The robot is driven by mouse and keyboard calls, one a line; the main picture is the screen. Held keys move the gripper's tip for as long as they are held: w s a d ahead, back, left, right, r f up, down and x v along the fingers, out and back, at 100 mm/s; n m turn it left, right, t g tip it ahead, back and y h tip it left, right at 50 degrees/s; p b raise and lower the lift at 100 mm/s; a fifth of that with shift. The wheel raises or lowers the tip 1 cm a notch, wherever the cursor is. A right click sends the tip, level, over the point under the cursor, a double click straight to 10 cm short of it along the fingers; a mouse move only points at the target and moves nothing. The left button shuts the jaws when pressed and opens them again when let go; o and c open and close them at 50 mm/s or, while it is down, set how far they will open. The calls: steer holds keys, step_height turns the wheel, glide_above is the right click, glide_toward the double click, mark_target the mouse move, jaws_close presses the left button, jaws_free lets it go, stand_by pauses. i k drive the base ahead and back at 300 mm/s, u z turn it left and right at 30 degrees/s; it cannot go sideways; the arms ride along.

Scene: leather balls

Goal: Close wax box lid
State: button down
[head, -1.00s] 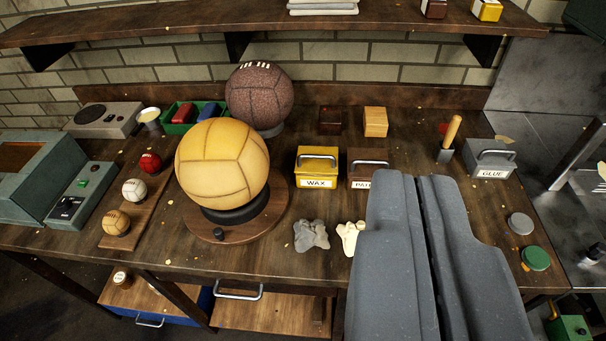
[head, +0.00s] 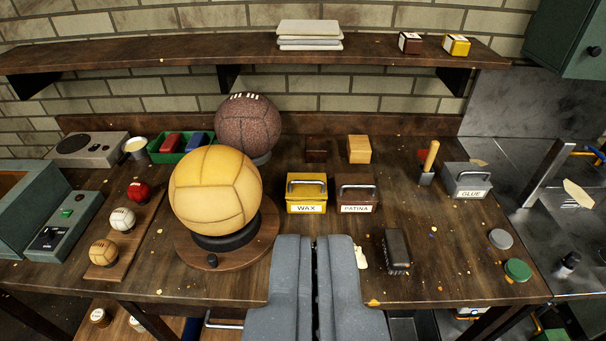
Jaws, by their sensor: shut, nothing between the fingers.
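The yellow wax box (head: 306,196) stands on the workbench, right of the large yellow ball. Its front label reads WAX. A grey handle (head: 306,187) shows on it, and its top looks covered. My gripper (head: 315,240) is shut and empty, at the lower middle of the view. Its tips point toward the boxes and appear in front of and below the wax box, apart from it in the picture.
The brown patina box (head: 356,196) stands close at the wax box's right. A large yellow ball (head: 214,190) sits on a round stand at left. A dark brush (head: 397,251) lies right of my gripper. A grey glue box (head: 467,180) stands further right.

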mark_target(299, 186)
steer(key=u, duration=0.05)
steer(key=i, duration=1)
steer(key=z, duration=0.05)
